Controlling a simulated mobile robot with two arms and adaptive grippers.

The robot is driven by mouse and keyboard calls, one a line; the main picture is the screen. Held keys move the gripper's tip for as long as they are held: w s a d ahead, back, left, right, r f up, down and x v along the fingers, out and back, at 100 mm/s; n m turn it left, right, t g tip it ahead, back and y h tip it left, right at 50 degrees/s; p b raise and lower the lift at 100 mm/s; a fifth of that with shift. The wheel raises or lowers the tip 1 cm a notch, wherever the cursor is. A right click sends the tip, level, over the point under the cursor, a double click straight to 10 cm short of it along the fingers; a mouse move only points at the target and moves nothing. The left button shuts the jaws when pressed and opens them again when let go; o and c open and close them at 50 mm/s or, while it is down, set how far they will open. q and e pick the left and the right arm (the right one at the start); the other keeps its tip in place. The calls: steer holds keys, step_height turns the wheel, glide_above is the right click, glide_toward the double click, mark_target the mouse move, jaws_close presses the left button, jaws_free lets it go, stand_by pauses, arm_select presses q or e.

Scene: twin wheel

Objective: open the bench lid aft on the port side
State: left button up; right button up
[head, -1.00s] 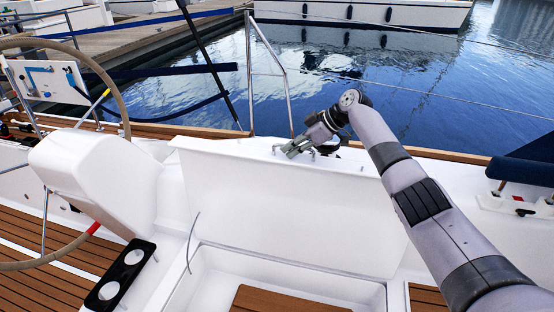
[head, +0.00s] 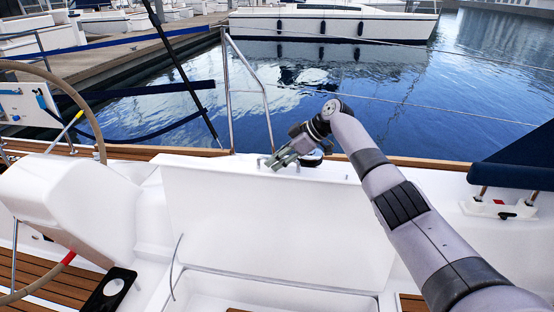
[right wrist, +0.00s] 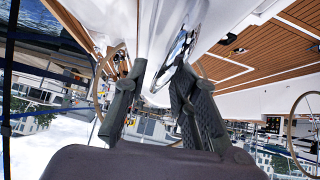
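The white bench lid (head: 270,215) stands raised, close to upright, in the middle of the head view, with the open locker (head: 235,288) below it. My right gripper (head: 272,162) is at the lid's top edge, its arm reaching in from the right. In the right wrist view the two fingers (right wrist: 155,82) are apart, with a white panel edge (right wrist: 158,45) beyond and between their tips. I cannot tell whether either finger touches the lid. My left gripper is not in view.
A steering wheel (head: 97,135) and white pedestal (head: 65,205) stand left of the lid. A metal rail (head: 266,100) and guard lines rise behind it, with water (head: 400,100) beyond. A dark blue cover (head: 515,160) is at the right.

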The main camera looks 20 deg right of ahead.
steer(key=shift+f, duration=0.15)
steer(key=v, duration=1.2)
stand_by(0.4)
